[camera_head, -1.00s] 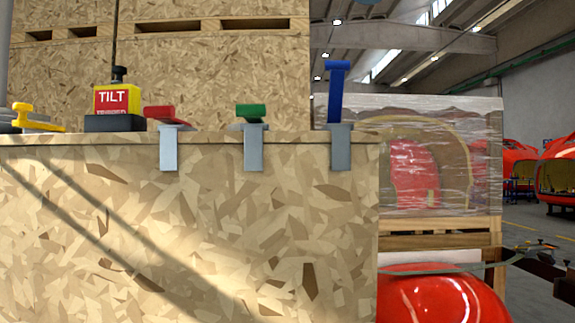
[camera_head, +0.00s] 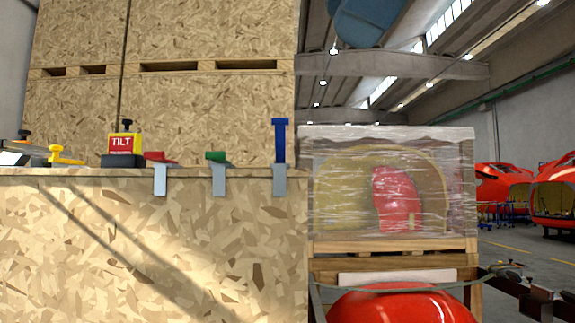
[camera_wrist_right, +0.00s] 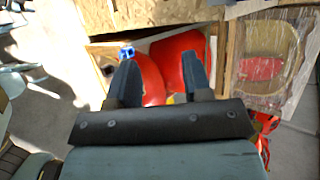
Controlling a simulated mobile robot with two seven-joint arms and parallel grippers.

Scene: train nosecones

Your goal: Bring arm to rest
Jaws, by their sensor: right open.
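My right gripper (camera_wrist_right: 163,72) shows in the right wrist view, its two dark fingers apart with no object held between them. Beyond the fingertips, red curved shells (camera_wrist_right: 182,65) lie in a wooden crate, some way off. I cannot make out the right gripper in the head view. My left gripper is in neither view.
A chipboard crate (camera_head: 180,250) fills the left. Red (camera_head: 158,156), green (camera_head: 216,157) and blue (camera_head: 280,140) handled clamps sit on its edge, beside a TILT box (camera_head: 122,146). A wrapped crate (camera_head: 345,190) and a red nosecone (camera_head: 400,306) stand right.

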